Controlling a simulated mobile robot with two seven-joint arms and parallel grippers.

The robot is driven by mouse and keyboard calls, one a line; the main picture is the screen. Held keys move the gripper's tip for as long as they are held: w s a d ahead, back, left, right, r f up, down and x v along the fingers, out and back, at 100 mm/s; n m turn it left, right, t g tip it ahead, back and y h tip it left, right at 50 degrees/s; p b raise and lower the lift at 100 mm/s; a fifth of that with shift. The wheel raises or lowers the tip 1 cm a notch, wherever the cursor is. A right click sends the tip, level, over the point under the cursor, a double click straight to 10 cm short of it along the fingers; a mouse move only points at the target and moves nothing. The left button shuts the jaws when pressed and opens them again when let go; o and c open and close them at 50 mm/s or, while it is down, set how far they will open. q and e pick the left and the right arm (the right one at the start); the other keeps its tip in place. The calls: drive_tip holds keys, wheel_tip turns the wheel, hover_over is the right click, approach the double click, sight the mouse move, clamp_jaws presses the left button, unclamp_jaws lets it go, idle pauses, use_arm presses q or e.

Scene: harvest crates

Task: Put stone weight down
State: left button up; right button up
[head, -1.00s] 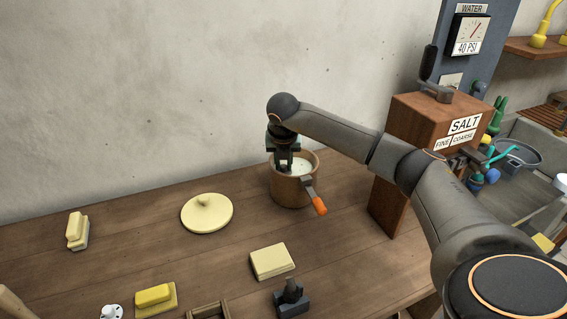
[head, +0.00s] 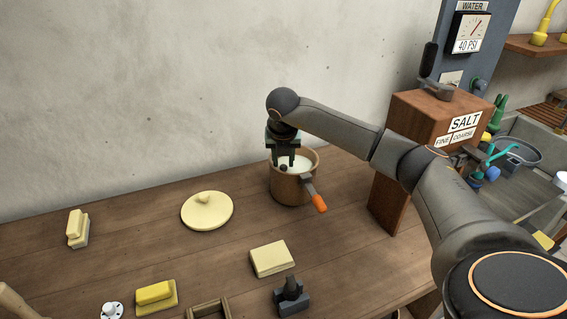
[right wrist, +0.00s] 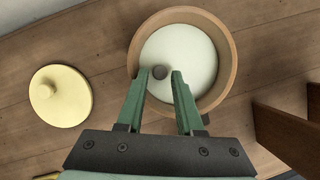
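The stone weight (right wrist: 185,55) appears as a pale round disc with a dark knob, lying inside a brown round crock; its edge against the contents is hard to tell. The crock (head: 291,188) stands upright on the table, with an orange-tipped handle at its side. It also shows in the right wrist view (right wrist: 226,85). My right gripper (head: 284,161) is over the crock, pointing down. In the right wrist view its green fingers (right wrist: 158,76) are spread, with gaps on both sides of the knob. My left gripper is not in view.
A cream round lid (head: 207,212) lies left of the crock. A pale block (head: 272,260) and a dark grey block with a post (head: 291,297) are nearer. Yellow blocks (head: 155,293) lie front left. A wooden SALT box (head: 432,120) stands at the right. Bare table surrounds the crock.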

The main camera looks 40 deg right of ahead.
drive_tip(key=v, duration=1)
drive_tip(key=shift+r+b, duration=0.2)
drive_tip(key=shift+b, duration=0.2)
